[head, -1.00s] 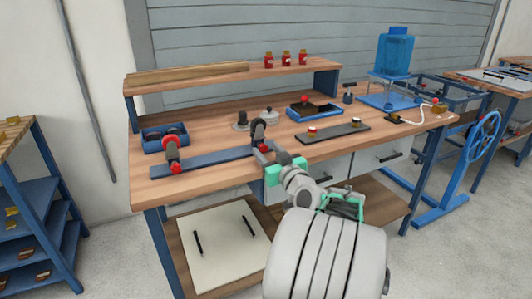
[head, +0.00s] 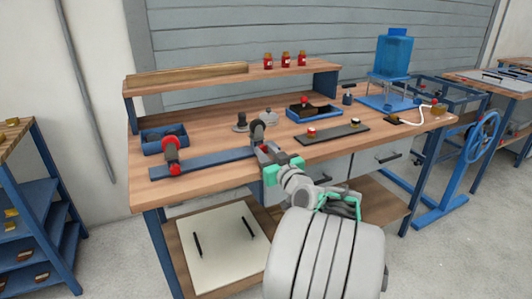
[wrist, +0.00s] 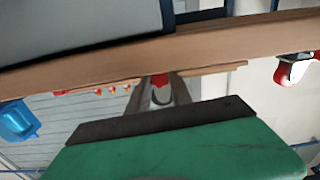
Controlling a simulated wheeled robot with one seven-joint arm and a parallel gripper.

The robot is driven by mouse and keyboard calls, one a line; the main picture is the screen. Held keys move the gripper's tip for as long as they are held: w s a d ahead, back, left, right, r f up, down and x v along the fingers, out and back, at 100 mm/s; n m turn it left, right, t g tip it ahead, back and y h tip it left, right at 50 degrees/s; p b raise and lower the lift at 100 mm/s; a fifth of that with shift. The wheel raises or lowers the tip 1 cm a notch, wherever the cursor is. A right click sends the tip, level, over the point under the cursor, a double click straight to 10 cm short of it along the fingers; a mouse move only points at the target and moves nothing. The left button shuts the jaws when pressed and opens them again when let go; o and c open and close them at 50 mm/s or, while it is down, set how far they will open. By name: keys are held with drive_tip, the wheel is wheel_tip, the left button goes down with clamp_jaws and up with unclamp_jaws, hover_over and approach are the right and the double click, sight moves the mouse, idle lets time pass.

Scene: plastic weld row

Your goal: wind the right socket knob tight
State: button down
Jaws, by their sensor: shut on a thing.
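A long flat blue bar (head: 212,163) lies along the front of the bench, with a socket at each end. The right socket (head: 257,132) is dark grey and stands upright at the bar's right end. Its red knob (head: 265,148) faces the front and is mostly hidden by my gripper. My gripper (head: 266,153) is shut on this knob. In the wrist view, red shows between the two grey fingers (wrist: 159,90). The left socket (head: 170,154) is dark with red at its top and front, clear of my gripper. How tight the right knob is cannot be seen.
A blue tray (head: 146,149) stands at the back left. A raised shelf (head: 225,79) runs along the back.

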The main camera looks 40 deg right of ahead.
drive_tip(key=shift+m, duration=0.3)
drive_tip(key=m+p, duration=0.1)
drive_tip(key=m, duration=0.2)
drive_tip(key=shift+m+p, duration=0.45)
drive_tip(key=shift+m, duration=0.75)
drive_tip(key=c, duration=1.1)
unclamp_jaws()
drive_tip(key=shift+c, duration=0.2)
drive_tip(key=v, duration=0.8)
